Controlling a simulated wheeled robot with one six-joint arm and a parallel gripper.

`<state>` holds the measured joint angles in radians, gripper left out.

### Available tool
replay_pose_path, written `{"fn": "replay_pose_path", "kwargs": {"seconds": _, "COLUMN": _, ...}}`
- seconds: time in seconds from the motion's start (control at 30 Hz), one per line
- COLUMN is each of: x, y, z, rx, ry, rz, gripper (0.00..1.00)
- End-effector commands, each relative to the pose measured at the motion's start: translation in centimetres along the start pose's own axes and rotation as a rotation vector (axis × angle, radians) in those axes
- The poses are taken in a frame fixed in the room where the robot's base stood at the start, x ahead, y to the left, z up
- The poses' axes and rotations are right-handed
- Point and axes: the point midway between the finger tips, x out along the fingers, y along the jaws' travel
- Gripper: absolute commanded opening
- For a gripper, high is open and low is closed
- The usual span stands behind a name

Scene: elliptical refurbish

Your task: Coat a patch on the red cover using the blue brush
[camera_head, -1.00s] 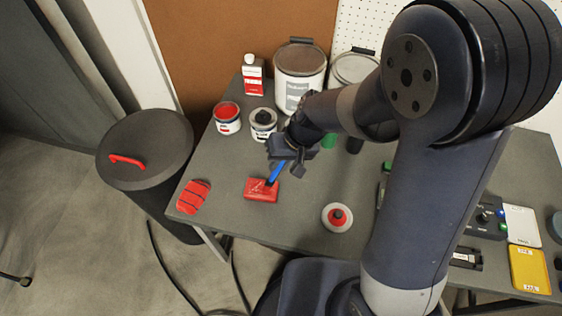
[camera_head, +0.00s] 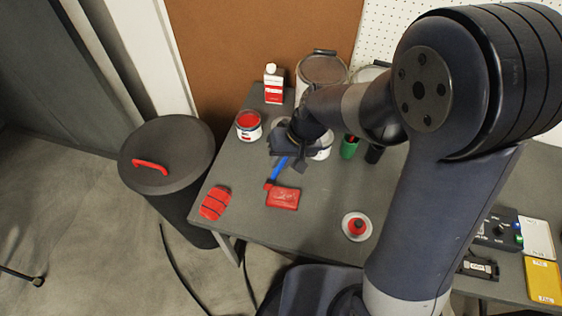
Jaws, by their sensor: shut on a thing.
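The blue brush (camera_head: 280,168) hangs tilted from my gripper (camera_head: 287,153), which is shut on it. The brush's lower end has a red tip (camera_head: 270,185), just left of and above the red cover's top-left corner. The red cover (camera_head: 283,200) is a small red rectangular piece lying flat on the table (camera_head: 308,228). Whether the brush touches the cover cannot be told. The gripper's fingers are small and dark in this view, and the brush's upper end is hidden by them.
A red striped piece (camera_head: 215,203) lies near the left edge. An open can of red paint (camera_head: 249,125), a red-and-white bottle (camera_head: 274,84) and large cans (camera_head: 321,71) stand behind. A red knob on a white disc (camera_head: 357,226) sits to the right. A lidded black bin (camera_head: 167,155) stands left.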

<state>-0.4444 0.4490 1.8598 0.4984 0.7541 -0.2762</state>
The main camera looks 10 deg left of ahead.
Motion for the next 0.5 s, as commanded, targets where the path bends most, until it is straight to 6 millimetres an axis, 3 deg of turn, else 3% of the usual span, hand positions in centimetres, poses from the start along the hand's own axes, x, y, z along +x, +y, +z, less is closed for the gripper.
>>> {"fn": "replay_pose_path", "kwargs": {"seconds": 0.3, "x": -3.1, "y": -0.8, "z": -0.7, "rx": 0.003, "ry": 0.002, "rz": 0.0, "gripper": 0.0}}
{"fn": "replay_pose_path", "kwargs": {"seconds": 0.5, "x": -4.1, "y": -1.0, "z": -0.8, "rx": 0.004, "ry": 0.001, "rz": 0.0, "gripper": 0.0}}
